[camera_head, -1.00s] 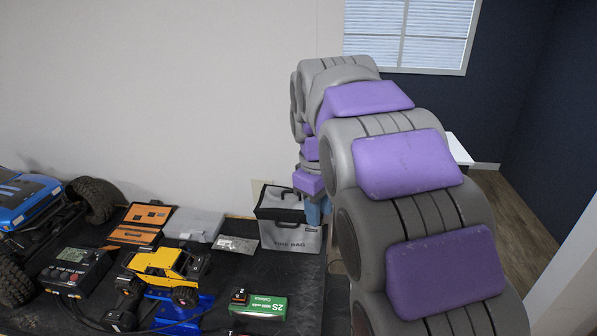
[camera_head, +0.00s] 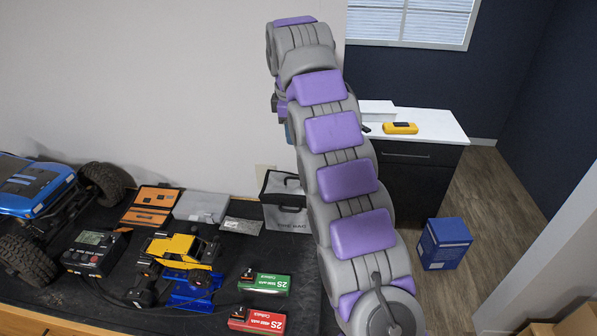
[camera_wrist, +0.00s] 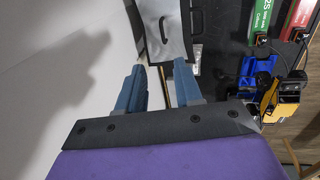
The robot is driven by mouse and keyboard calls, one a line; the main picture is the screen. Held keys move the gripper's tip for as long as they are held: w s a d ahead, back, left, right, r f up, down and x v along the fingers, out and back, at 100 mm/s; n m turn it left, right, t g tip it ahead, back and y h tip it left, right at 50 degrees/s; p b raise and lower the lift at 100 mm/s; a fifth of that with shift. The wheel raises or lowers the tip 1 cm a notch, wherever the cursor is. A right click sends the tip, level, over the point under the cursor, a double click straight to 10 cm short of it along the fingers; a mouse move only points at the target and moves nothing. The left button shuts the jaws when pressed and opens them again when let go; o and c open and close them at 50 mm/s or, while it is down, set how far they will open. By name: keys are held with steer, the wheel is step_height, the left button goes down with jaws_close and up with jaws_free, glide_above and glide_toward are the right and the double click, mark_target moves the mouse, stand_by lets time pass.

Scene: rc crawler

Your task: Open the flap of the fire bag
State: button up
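The grey fire bag (camera_head: 286,218) with black edging stands at the right end of the dark table, partly hidden by my arm in the head view. Its black-edged grey top panel with a black handle, which looks like the flap (camera_head: 276,185), shows above a dark band over the front. I cannot tell how far this panel is raised. In the wrist view the grey panel (camera_wrist: 168,45) and handle lie beyond the fingertips. My gripper (camera_wrist: 160,66) has its two blue fingers apart with nothing held between them. In the head view it is above the bag, mostly hidden by my arm.
Left of the bag are a metal plate (camera_head: 242,225), an orange-lined case (camera_head: 150,207), a yellow crawler (camera_head: 180,250), a charger (camera_head: 95,250) and green (camera_head: 265,283) and red (camera_head: 257,320) batteries. The wall is close behind. A white-topped cabinet (camera_head: 430,130) stands right.

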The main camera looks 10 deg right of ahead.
step_height(320, 180, down, 4)
steer(key=a+b, duration=0.2)
steer(key=a, duration=0.1)
glide_above(289, 178)
steer(key=s+d, duration=0.2)
steer(key=d, duration=0.1)
step_height(289, 178, down, 5)
steer(key=a+f, duration=0.1)
steer(key=f, duration=0.1)
steer(key=w+a+f, duration=0.1)
steer(key=f, duration=0.1)
steer(key=a+f+b, duration=0.1)
steer(key=f, duration=0.1)
steer(key=shift+w+a+f, duration=0.15)
steer(key=shift+w+a, duration=0.05)
steer(key=shift+a, duration=0.1)
steer(key=shift+d+f, duration=0.2)
steer(key=shift+f, duration=0.05)
steer(key=shift+d+f, duration=0.2)
steer(key=shift+d, duration=1.3)
steer(key=a, duration=0.3)
jaws_close()
steer(key=shift+d, duration=0.95)
steer(key=shift+a, duration=0.1)
steer(key=shift+a+f, duration=0.1)
steer(key=shift+a, duration=0.05)
